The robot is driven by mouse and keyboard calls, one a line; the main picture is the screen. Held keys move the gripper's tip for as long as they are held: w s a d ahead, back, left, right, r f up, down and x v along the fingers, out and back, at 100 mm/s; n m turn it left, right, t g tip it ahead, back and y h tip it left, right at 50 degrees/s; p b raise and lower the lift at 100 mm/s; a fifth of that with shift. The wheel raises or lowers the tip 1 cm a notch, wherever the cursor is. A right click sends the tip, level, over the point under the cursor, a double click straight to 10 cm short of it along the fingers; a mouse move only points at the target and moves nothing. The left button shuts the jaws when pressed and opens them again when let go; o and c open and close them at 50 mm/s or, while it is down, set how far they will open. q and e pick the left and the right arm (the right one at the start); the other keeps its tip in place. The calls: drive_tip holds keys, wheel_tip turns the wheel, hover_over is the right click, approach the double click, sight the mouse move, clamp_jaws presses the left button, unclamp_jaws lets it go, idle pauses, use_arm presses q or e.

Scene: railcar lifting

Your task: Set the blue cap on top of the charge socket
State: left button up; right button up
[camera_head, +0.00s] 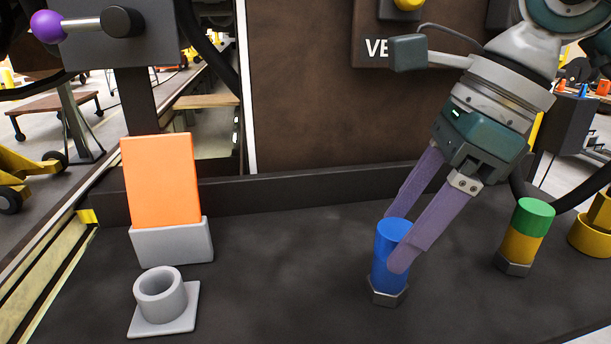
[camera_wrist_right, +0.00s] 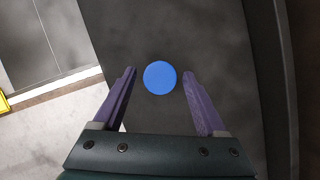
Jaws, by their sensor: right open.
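The blue cap (camera_head: 391,250) is an upright blue cylinder on a dark hexagonal base (camera_head: 387,293), on the dark table at centre right. From above it shows as a blue disc in the right wrist view (camera_wrist_right: 160,77). My right gripper (camera_head: 393,245) is open, with its purple fingers on either side of the cap. In the right wrist view there is a gap between each finger and the cap. The charge socket (camera_head: 161,298) is a grey hollow ring on a square plate at the lower left, empty. My left gripper is not in view.
An orange block (camera_head: 161,182) stands in a grey holder (camera_head: 172,241) behind the socket. A green and yellow cylinder (camera_head: 528,235) stands right of the cap, with a yellow part (camera_head: 592,234) at the right edge. The table (camera_head: 280,265) between socket and cap is clear.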

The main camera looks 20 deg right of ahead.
drive_tip(key=shift+r+p, duration=0.4)
drive_tip(key=shift+r, duration=0.1)
drive_tip(key=shift+d+r, duration=0.15)
drive_tip(key=shift+r, duration=0.2)
drive_tip(key=v, duration=1.1)
drive_tip(key=shift+b, duration=0.45)
drive_tip(key=shift+s, duration=0.15)
